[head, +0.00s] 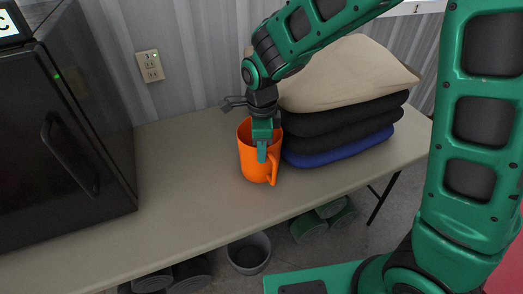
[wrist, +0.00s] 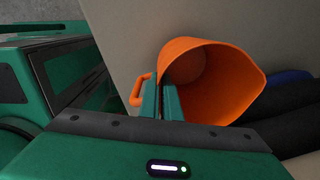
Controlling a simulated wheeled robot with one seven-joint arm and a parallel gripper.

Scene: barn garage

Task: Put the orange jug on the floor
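The orange jug (head: 252,165) stands upright on the grey table (head: 185,185), its handle toward the front right. My gripper (head: 262,146) points down at its rim from above. In the wrist view the jug (wrist: 225,90) is seen from above, its open mouth showing. The two green fingers of my gripper (wrist: 161,102) are close together, one on each side of the jug wall near the handle (wrist: 137,90). They look shut on that wall. The finger inside the jug is hidden in the head view.
A black fridge-like box (head: 70,130) stands at the left. Under the table are a grey bucket (head: 249,253) and green cans (head: 310,226) on the floor.

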